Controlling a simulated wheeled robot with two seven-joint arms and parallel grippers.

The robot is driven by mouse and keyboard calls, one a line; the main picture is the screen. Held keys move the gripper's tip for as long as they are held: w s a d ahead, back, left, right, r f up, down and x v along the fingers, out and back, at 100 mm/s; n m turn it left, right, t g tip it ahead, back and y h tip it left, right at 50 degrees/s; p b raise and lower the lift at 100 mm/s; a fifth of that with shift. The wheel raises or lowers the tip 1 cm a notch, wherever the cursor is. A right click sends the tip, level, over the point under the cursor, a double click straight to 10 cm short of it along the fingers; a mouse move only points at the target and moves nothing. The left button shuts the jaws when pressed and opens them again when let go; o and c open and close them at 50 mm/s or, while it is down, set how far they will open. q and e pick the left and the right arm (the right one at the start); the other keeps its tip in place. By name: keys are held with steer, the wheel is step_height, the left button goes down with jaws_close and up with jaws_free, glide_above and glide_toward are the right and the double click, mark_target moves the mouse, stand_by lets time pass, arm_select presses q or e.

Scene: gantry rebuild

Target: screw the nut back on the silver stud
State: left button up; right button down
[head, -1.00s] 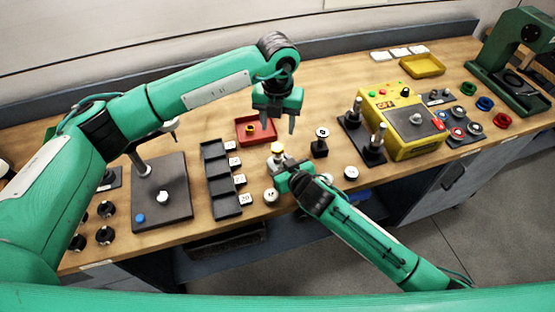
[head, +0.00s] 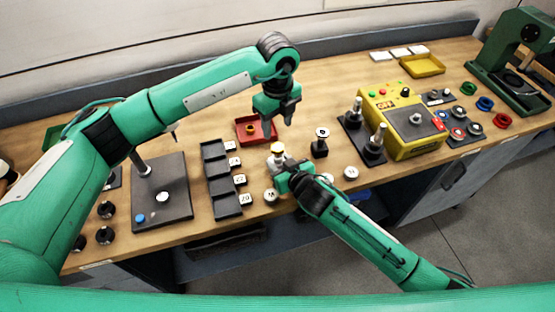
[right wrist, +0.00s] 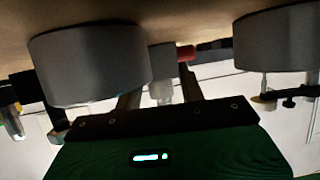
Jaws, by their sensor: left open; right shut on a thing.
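A small silver piece with a yellow top (head: 278,149) stands upright at the front middle of the bench. My right gripper (head: 279,165) is shut on it from the front, low down. In the right wrist view a pale, blurred piece (right wrist: 160,88) shows between the fingers. My left gripper (head: 288,117) is open and empty, pointing down above the bench, behind and slightly right of the held piece. A brass-coloured ring (head: 250,128) lies in a red tray (head: 268,136) to the left. Whether the yellow top is a nut, and whether silver thread shows, I cannot tell.
A black post with a silver top (head: 321,134) stands right of the held piece. Numbered discs (head: 271,195) lie near the front edge. A black slotted rack (head: 222,196) is left. Two silver posts (head: 377,138) and a yellow box (head: 415,145) are right.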

mark_target(278, 146)
arm_select(q)
steer(key=shift+f, duration=4)
